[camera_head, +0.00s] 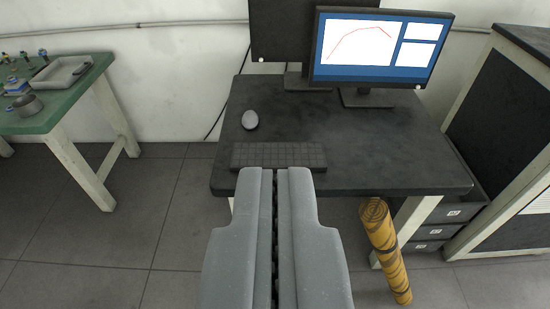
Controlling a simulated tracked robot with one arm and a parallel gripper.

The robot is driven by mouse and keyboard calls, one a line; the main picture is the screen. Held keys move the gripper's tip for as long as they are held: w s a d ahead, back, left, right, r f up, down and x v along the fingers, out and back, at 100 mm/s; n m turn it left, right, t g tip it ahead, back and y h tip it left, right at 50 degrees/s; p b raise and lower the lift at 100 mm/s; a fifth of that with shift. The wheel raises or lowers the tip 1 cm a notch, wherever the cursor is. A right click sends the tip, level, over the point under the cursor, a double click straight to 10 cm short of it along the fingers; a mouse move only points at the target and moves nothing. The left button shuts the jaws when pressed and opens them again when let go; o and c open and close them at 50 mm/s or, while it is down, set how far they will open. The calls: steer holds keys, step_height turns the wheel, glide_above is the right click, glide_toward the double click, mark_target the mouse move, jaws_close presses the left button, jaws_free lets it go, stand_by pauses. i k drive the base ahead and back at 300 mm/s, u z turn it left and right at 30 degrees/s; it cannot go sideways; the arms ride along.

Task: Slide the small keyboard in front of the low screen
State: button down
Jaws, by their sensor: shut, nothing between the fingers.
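A small dark keyboard (278,154) lies near the front edge of the black desk (385,150), left of centre. A lit screen (380,45) with a red curve stands at the back right of the desk. A dark screen (275,30) stands behind and left of it and runs out of the top of the picture. The keyboard is left of the lit screen's stand. My gripper (276,172) is shut and empty, its tips at the keyboard's near edge in the picture. I cannot tell whether they touch it.
A pale mouse (250,120) lies behind the keyboard's left end. The desk right of the keyboard is clear. A yellow-black roll (387,250) leans below the desk's front right. A green table (80,90) with small items stands left, a dark cabinet (505,115) right.

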mark_target(274, 156)
steer(key=u, duration=0.05)
steer(key=k, duration=0.5)
steer(key=z, duration=0.7)
steer(key=i, duration=2)
steer(key=u, duration=0.2)
